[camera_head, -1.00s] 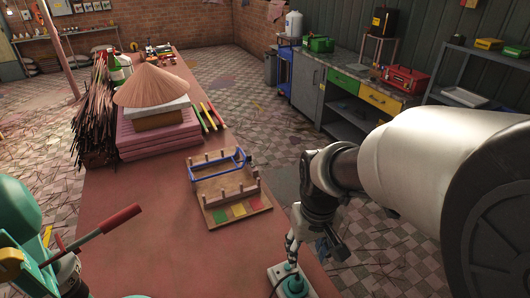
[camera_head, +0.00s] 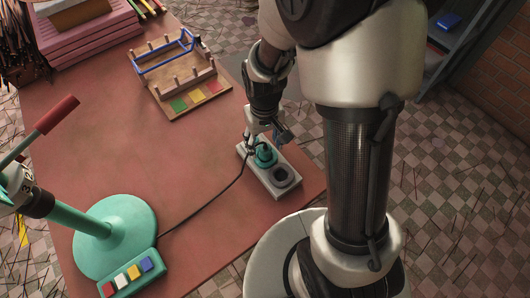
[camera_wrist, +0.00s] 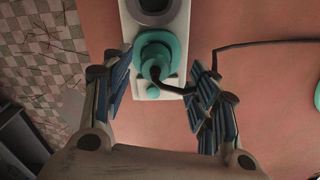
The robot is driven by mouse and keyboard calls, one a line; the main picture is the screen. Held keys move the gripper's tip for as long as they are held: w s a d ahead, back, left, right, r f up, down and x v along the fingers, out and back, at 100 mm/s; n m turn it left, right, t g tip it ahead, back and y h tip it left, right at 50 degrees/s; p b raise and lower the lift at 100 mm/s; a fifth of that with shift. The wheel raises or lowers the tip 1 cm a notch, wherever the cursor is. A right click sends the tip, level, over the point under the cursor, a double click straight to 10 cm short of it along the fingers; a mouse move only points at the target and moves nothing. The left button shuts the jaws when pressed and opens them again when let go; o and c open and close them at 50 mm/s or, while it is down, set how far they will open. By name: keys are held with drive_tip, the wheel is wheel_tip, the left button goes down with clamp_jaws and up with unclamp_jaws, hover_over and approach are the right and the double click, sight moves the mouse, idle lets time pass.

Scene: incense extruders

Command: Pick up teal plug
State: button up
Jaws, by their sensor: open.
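The teal plug (camera_head: 265,155) sits in one end of a pale socket block (camera_head: 254,173) on the reddish table, with a black cable running from it. In the wrist view the teal plug (camera_wrist: 155,58) lies ahead of and between my open fingers. My gripper (camera_wrist: 160,95) is open and empty, with one finger on each side of the plug and no clear contact. In the head view my gripper (camera_head: 264,138) is just above the plug and partly hides it. The dark empty socket (camera_head: 282,176) is beside the plug on the block.
The cable (camera_head: 205,208) runs left to a teal machine base (camera_head: 120,235) with coloured buttons and a red-handled lever (camera_head: 55,115). A wooden rack (camera_head: 180,80) with a blue frame stands behind. The table's right edge is close to the block. The table middle is clear.

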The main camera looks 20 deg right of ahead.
sight(265, 147)
drive_tip(key=f, duration=0.1)
drive_tip(key=f+b, duration=0.1)
drive_tip(key=f, duration=0.1)
drive_tip(key=f+b, duration=0.1)
drive_tip(key=f, duration=0.1)
drive_tip(key=shift+w+d+f, duration=0.2)
drive_tip(key=shift+w+d, duration=0.05)
drive_tip(key=shift+w, duration=0.05)
drive_tip(key=shift+r, duration=0.1)
drive_tip(key=shift+c, duration=0.4)
drive_tip(key=c, duration=1.1)
